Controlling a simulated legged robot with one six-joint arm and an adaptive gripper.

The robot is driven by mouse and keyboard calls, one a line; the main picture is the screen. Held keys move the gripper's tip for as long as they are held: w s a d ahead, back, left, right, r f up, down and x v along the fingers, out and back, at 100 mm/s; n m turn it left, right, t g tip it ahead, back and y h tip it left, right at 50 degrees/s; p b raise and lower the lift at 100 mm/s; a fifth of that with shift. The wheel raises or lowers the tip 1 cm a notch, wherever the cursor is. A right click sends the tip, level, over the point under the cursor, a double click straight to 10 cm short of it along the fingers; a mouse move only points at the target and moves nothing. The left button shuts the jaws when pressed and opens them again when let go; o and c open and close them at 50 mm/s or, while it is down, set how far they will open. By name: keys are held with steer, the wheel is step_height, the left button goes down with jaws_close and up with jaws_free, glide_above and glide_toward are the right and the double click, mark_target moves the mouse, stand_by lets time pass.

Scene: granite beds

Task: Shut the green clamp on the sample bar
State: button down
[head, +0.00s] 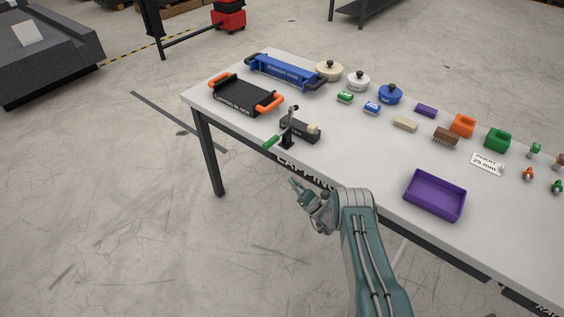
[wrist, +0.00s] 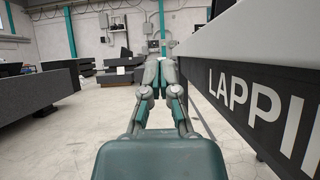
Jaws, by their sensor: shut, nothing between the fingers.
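The clamp (head: 287,139) stands near the front edge of the table in the head view. Its green handle (head: 270,142) sticks out to the lower left, at the table edge.
The white table (head: 386,161) holds a black lapping block (head: 242,97) with orange handles, a blue straight edge (head: 284,72), several lidded pots and an empty purple tray (head: 435,193). In the wrist view, the table's lettered front panel (wrist: 262,108) runs close along the right.

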steer(key=s+d+r+x, duration=0.1)
steer(key=r+x, duration=0.1)
steer(key=x, duration=1)
steer(key=shift+r, duration=0.25)
steer(key=shift+d, duration=0.15)
